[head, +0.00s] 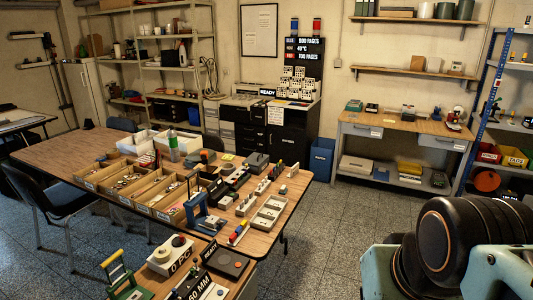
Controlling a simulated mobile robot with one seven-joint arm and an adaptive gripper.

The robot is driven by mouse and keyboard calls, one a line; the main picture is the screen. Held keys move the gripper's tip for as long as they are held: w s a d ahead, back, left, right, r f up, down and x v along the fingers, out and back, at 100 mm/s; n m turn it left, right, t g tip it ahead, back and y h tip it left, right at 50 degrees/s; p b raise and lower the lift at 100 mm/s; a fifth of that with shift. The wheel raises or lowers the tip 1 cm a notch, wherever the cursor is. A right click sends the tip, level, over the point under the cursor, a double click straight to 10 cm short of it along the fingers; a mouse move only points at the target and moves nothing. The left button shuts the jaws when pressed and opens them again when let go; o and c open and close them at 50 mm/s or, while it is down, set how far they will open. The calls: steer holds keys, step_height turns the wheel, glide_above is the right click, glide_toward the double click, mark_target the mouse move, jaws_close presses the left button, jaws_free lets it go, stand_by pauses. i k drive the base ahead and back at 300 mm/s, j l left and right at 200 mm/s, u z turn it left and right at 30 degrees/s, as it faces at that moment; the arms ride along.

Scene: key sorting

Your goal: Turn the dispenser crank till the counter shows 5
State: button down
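I cannot tell which part is the crank. My arm's black and teal links fill the lower right of the head view, apart from the table and the box. My gripper's fingers do not show.
A chair (47,200) stands at left. Speckled floor (335,225) is clear right of the table.

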mark_target(179, 241)
steer(key=u, duration=1.25)
steer(key=k+l+u, duration=0.1)
steer(key=k, duration=0.25)
steer(key=i+l+u, duration=0.1)
steer(key=u, duration=0.3)
steer(key=l+u, duration=0.25)
steer(key=u, duration=0.15)
steer(key=i+l+u, duration=0.2)
steer(key=l, duration=0.15)
steer(key=i+l+u, duration=0.2)
steer(key=l, duration=0.2)
steer(key=l+u, duration=0.15)
steer(key=l, duration=0.6)
steer(key=i, duration=0.05)
